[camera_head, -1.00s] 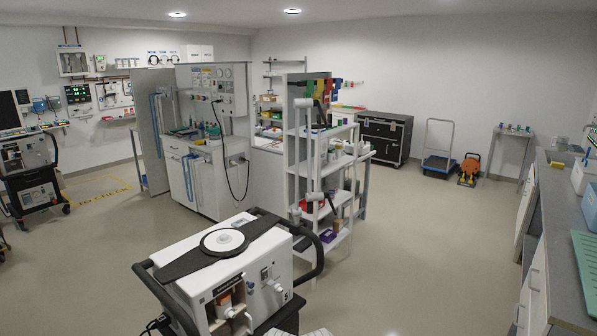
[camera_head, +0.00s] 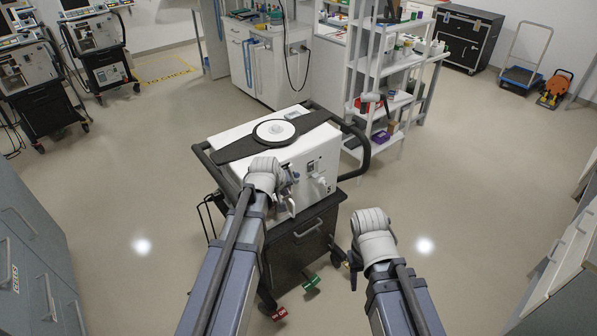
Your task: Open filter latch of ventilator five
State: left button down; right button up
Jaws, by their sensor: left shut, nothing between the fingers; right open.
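Ventilator five (camera_head: 318,168) is a white box marked 5 on a dark wheeled cart (camera_head: 306,232), in the middle of the head view. A black strap with a round white disc (camera_head: 275,131) lies over its top. My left gripper (camera_head: 290,203) is shut and empty at the left part of the front face; I cannot tell whether it touches. The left arm and gripper cover the filter bay there, so the latch cannot be made out. My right gripper (camera_head: 345,268) is open and empty, low to the right of the cart, mostly hidden by its wrist.
Red (camera_head: 280,314) and green (camera_head: 311,284) caster pedals stick out below the cart. A white shelf rack (camera_head: 381,100) stands behind it. Other ventilators (camera_head: 30,75) stand at the far left. Drawer cabinets flank both sides. The floor between is clear.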

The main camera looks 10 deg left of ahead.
aim_at(295, 175)
pick_arm(q)
jog(key=w+a+r+n+t, duration=0.1)
jog(key=w+a+r+n, duration=0.1)
jog(key=w+a, duration=0.2)
jog(key=w+d+f+b, duration=0.2)
jog(key=w+f+b, duration=0.5)
jog(key=w, duration=0.1)
jog(key=shift+w+d+f, duration=0.35)
jog(key=shift+f, duration=0.05)
pick_arm(e)
notch_tip(295, 175, down, 7)
jog(key=shift+w+d, duration=0.15)
jog(key=shift+d, duration=0.2)
jog(key=shift+f, duration=0.1)
